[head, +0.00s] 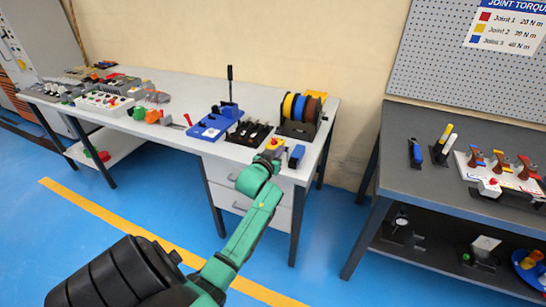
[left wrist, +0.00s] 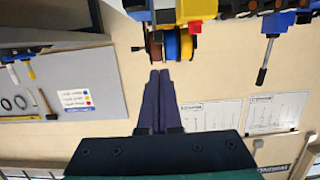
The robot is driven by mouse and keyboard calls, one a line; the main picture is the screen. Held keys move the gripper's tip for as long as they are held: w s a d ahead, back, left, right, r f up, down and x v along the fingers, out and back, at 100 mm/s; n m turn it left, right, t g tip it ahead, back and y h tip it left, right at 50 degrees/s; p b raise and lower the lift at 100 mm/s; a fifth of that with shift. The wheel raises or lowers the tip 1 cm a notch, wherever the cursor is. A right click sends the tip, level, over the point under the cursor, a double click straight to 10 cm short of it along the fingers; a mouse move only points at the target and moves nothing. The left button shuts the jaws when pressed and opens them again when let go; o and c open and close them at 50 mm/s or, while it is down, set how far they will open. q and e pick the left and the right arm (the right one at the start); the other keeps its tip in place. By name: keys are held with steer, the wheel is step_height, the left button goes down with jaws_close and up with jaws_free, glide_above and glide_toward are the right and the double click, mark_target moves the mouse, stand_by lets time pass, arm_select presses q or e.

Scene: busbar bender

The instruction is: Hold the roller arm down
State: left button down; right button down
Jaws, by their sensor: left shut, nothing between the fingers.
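The busbar bender appears to be the blue device (head: 215,123) on the white-topped workbench, with a black lever (head: 230,84) standing upright behind it. I take this lever for the roller arm, but its joint is too small to make out. In the left wrist view, which is upside down, the lever (left wrist: 263,72) sticks out from the blue body (left wrist: 278,21). My left gripper (head: 270,157) is at the bench's front edge, right of the bender and apart from it. In the left wrist view its dark fingers (left wrist: 156,100) are together and empty.
A yellow box with a red button (head: 275,144) is close to my left gripper. A rack of coloured spools (head: 300,108) stands behind it. A black fixture (head: 248,132) lies between bender and gripper. A grey bench (head: 455,190) stands at the right.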

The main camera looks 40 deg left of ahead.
arm_select(q)
steer(key=v, duration=0.3)
steer(key=shift+s+d+f, duration=0.1)
steer(key=shift+s+f, duration=0.25)
steer(key=shift+r, duration=0.1)
stand_by(0.5)
